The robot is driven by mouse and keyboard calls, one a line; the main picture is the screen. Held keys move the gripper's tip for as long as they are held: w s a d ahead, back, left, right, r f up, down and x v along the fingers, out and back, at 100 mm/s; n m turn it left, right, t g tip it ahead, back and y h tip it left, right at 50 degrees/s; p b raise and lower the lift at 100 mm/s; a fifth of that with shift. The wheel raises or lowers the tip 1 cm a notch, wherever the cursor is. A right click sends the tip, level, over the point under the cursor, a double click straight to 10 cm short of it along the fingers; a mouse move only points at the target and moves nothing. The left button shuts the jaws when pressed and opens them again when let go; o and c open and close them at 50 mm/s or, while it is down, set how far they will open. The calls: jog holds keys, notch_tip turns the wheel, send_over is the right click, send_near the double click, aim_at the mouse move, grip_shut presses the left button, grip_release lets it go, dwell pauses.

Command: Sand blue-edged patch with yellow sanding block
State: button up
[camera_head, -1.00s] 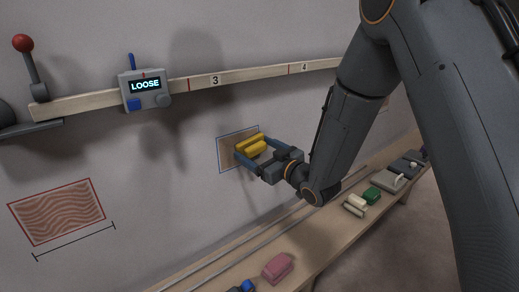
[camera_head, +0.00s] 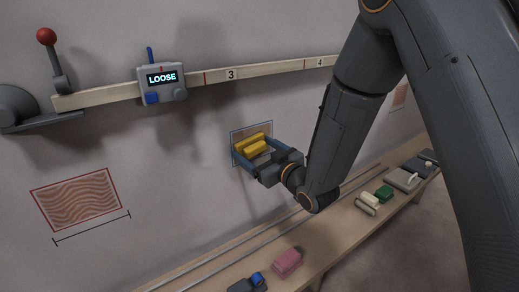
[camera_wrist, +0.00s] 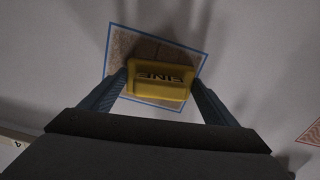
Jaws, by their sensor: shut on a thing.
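The yellow sanding block (camera_head: 253,143) is held between the two blue fingers of my gripper (camera_head: 256,152). In the wrist view the block (camera_wrist: 158,82) shows the word "FINE" on its back, and my gripper (camera_wrist: 158,92) is shut on it. The blue-edged patch (camera_head: 236,137) is on the grey wall behind the block. In the wrist view the patch (camera_wrist: 122,42) is brownish at the top and pale lower down, where the block and fingers cover part of it. The block lies over the patch; whether it touches the surface I cannot tell.
A red-edged wavy patch (camera_head: 77,199) is on the wall at left. A device reading "LOOSE" (camera_head: 162,80) sits on a numbered wooden strip (camera_head: 260,73), with a red-knobbed lever (camera_head: 55,60) at its left. A bench (camera_head: 325,225) below carries a pink block (camera_head: 288,263) and a green block (camera_head: 384,194).

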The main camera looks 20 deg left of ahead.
aim_at(237, 146)
jog(key=shift+s+a+r+p, duration=0.3)
jog(key=shift+s+a+r, duration=0.05)
jog(key=shift+s+a, duration=0.3)
jog(key=shift+s+a+r+p, duration=0.35)
jog(key=shift+s+a, duration=0.15)
jog(key=shift+s, duration=0.2)
jog(key=shift+s+a+r+p, duration=0.25)
jog(key=shift+s+a+r, duration=0.1)
jog(key=shift+s+a, duration=0.3)
jog(key=shift+w+d+b, duration=0.45)
jog(key=shift+w+d, duration=1)
jog(key=shift+w, duration=0.3)
jog(key=shift+w+d+b, duration=0.45)
jog(key=shift+w+d, duration=1.15)
jog(key=shift+w, duration=0.25)
jog(key=shift+w+d+b, duration=0.45)
jog(key=shift+w+d, duration=1.15)
jog(key=shift+w, duration=0.2)
jog(key=shift+o, duration=0.5)
jog(key=shift+c, duration=0.5)
jog(key=shift+s, duration=0.15)
jog(key=shift+s+d, duration=0.3)
jog(key=shift+d, duration=0.1)
